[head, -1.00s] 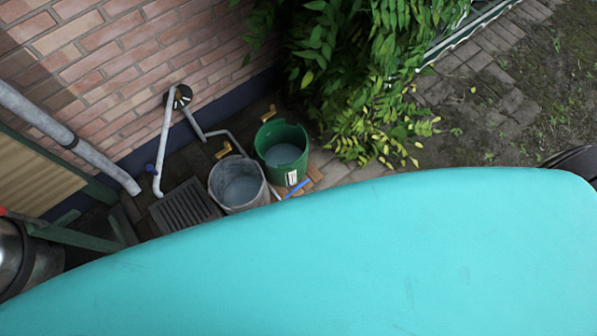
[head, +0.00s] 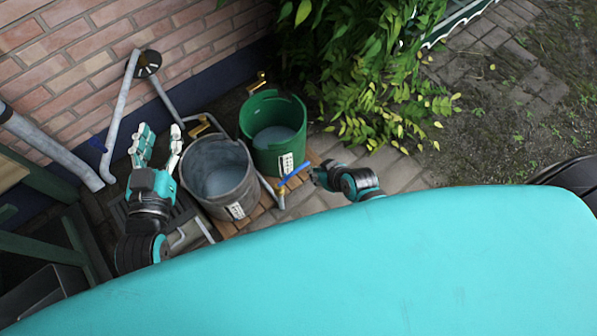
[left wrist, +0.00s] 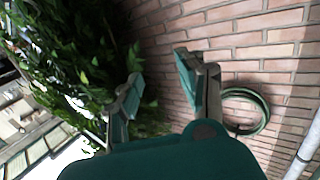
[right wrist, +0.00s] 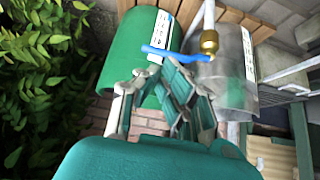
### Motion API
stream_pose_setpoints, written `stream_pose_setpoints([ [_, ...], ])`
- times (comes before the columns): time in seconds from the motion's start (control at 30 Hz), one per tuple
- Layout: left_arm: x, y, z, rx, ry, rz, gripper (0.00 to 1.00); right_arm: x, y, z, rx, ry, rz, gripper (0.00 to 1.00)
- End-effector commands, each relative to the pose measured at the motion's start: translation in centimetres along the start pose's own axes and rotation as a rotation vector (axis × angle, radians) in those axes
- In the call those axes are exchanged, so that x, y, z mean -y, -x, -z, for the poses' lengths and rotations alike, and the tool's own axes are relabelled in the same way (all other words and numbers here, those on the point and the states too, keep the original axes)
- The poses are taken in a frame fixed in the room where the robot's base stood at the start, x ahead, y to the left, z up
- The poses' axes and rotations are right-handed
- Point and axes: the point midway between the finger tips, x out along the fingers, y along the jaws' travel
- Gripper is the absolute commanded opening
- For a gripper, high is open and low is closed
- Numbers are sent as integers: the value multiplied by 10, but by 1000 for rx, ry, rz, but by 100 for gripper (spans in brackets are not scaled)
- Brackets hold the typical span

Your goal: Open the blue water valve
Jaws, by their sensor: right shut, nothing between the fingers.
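The blue valve handle (head: 294,176) is a thin lever in front of the green bucket. In the right wrist view the blue lever (right wrist: 172,53) joins a brass valve body (right wrist: 209,42) on a pale pipe. My right gripper (head: 317,178) is just right of the lever in the head view. Its fingers (right wrist: 164,72) are shut and empty, with their tips close to the lever; I cannot tell whether they touch. My left gripper (head: 158,147) is open and empty, left of the grey bucket; its spread fingers also show in the left wrist view (left wrist: 157,75).
A grey bucket (head: 218,170) and a green bucket (head: 273,130) stand side by side by the brick wall. Leafy plants (head: 365,80) are at upper right. My turquoise body hides the foreground.

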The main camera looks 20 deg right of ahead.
Motion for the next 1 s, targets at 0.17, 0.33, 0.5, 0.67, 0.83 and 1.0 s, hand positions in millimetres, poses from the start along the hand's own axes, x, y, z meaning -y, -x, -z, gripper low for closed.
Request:
stream_pose_setpoints([
  [0.17,-1,19,46,-145,2,-3,40,-3,-6,19,-64,28,9,0],
  [0.33,-2,23,59,-170,2,-3,40,-3,-1,26,-75,34,11,0],
  [0.5,-2,23,59,-169,2,-3,40,-3,-1,26,-74,33,11,0],
  [0.67,-2,23,63,-198,2,-4,40,-3,-5,25,-74,32,11,0],
  [0.83,-5,27,84,-334,6,-12,40,-3,-18,26,-75,31,11,0],
  [1.0,-10,42,117,-549,13,-24,40,-2,-36,26,-74,32,11,0],
])
